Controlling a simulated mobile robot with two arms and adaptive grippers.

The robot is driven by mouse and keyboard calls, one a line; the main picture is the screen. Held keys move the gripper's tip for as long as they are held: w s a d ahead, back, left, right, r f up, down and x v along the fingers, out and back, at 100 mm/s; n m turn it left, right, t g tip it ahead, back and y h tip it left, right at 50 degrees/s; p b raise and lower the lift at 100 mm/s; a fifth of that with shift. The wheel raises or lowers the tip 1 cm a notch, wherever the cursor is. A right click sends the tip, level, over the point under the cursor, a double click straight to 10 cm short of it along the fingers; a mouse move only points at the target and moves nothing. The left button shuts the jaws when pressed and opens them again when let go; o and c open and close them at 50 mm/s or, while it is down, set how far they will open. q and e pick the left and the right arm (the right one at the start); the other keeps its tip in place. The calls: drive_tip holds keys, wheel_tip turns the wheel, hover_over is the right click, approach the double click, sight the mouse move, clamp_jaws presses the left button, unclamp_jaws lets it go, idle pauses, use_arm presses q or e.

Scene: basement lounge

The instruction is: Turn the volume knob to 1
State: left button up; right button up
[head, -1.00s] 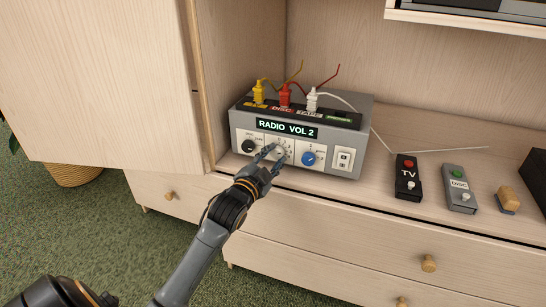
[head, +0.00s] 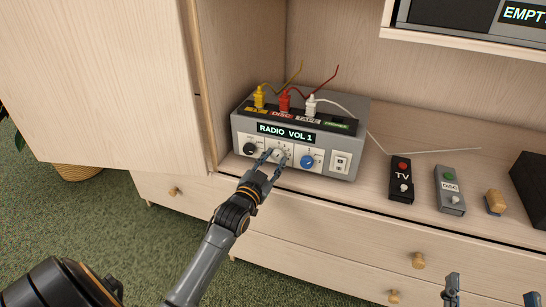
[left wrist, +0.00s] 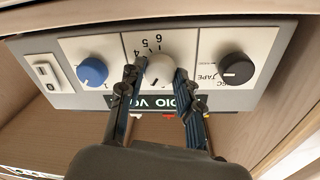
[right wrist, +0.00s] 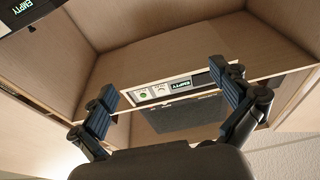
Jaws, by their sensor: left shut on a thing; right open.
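The grey amplifier box (head: 340,128) stands on the cabinet shelf, and its display (head: 286,134) reads "RADIO VOL 1". The white volume knob (left wrist: 160,70) is the middle one of three on the front panel. My left gripper (head: 270,160) reaches the panel from the front with its fingers on either side of this knob, shut on it. In the left wrist view the fingers (left wrist: 160,78) flank the white knob, with scale numbers beside it. My right gripper (head: 492,298) is open and empty at the bottom right, away from the amplifier; its spread fingers show in the right wrist view (right wrist: 170,90).
A black knob (head: 249,149) and a blue knob (head: 307,162) flank the volume knob, with a white switch (head: 341,163) further right. Yellow, red and white plugs sit on top. A TV remote (head: 402,180) and a DISC remote (head: 449,192) lie to the right. An open door (head: 100,80) stands left.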

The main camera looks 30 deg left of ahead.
use_arm(q)
drive_tip(key=shift+n, duration=0.3)
use_arm(e)
drive_tip(key=shift+w+d+f+g, duration=0.15)
drive_tip(key=shift+f+g, duration=0.65)
drive_tip(key=shift+f, duration=0.55)
use_arm(q)
drive_tip(key=o, duration=1.1)
drive_tip(key=shift+o, duration=0.2)
drive_tip(key=s+d, duration=0.2)
drive_tip(key=s, duration=1)
drive_tip(key=shift+f, duration=0.25)
drive_tip(key=shift+w, duration=0.1)
